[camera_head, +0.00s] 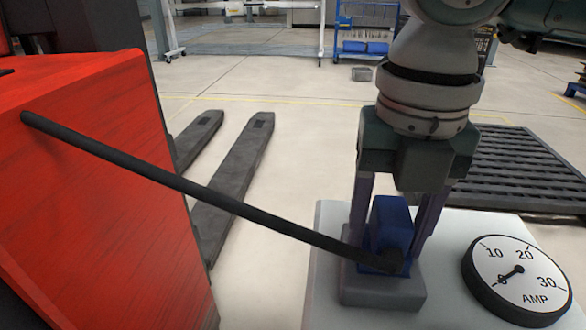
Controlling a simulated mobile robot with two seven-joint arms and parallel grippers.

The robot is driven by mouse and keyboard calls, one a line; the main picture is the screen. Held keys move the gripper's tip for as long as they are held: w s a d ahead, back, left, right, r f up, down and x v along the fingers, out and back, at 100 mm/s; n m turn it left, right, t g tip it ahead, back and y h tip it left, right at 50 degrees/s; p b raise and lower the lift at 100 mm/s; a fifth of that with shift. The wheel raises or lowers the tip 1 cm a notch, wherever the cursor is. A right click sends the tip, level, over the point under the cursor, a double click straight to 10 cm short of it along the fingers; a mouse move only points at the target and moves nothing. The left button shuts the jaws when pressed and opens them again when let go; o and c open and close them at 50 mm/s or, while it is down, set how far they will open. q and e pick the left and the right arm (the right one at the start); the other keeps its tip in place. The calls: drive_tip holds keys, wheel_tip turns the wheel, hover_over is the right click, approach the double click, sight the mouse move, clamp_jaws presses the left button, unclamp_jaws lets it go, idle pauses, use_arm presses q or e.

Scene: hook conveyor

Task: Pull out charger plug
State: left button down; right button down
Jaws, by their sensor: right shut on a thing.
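A blue charger plug (393,226) sits at a grey socket base (382,291) on top of a light grey charger box (330,226). A thick black cable (215,199) runs from the red machine on the left to the front of the plug. My right gripper (391,243) points down from above, with one finger on each side of the plug, and is shut on it. The plug's lower end meets the base; I cannot tell how deep it sits. My left gripper is not in view.
A red machine (105,190) with dark forks (235,180) stands at the left. A round amp gauge (518,275) lies right of the socket, its needle near 0. A dark slatted pallet (520,165) lies behind at the right. Open floor (305,140) lies beyond.

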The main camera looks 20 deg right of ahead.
sight(393, 210)
drive_tip(key=shift+r, duration=0.1)
drive_tip(key=shift+r+p, duration=2.1)
drive_tip(key=shift+r, duration=0.25)
drive_tip(key=shift+r+p, duration=0.5)
drive_tip(key=shift+r, duration=0.1)
